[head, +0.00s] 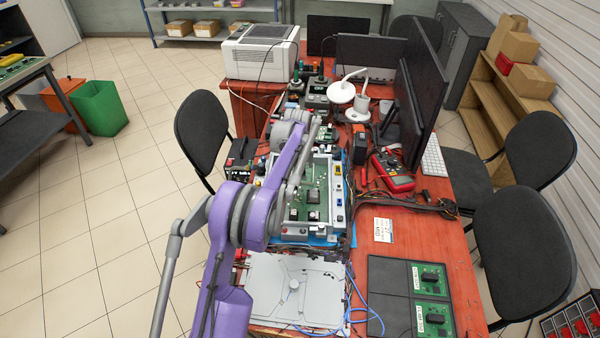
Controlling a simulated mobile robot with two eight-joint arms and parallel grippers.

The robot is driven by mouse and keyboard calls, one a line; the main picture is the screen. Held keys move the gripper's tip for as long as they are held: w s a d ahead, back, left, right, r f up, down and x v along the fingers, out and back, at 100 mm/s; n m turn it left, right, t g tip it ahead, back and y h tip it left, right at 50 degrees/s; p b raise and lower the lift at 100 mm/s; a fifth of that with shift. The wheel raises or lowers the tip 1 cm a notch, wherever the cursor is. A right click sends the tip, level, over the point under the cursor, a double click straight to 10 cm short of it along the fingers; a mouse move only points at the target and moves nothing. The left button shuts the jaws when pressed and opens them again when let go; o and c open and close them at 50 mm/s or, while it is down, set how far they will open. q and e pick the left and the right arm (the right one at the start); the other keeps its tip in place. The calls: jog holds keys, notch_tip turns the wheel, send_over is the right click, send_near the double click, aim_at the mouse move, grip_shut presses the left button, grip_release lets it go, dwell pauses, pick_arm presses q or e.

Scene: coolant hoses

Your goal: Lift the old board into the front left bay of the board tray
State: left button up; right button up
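A green circuit board (316,184) sits inside a pale open chassis (335,212) at the middle of the red bench. I take it as the old board; its left part is hidden behind my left arm. The black board tray (387,267) lies at the near right. Its two right bays hold labelled green boards, a far one (429,279) and a near one (436,319). Its left bays look empty, including the front left one. My purple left arm reaches over the chassis; its gripper fingers cannot be made out. My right gripper is out of view.
A grey metal cover (300,290) lies in front of the chassis, with blue cable (356,308) between it and the tray. A red multimeter (392,172), a white lamp (341,93) and monitors (423,90) stand farther back. Chairs flank the bench.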

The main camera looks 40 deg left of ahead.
aim_at(300, 168)
pick_arm(q)
jog(key=x, duration=0.3)
jog(key=shift+w+d+f, duration=0.1)
jog(key=shift+w+f, duration=0.1)
jog(key=shift+f, duration=0.05)
grip_shut()
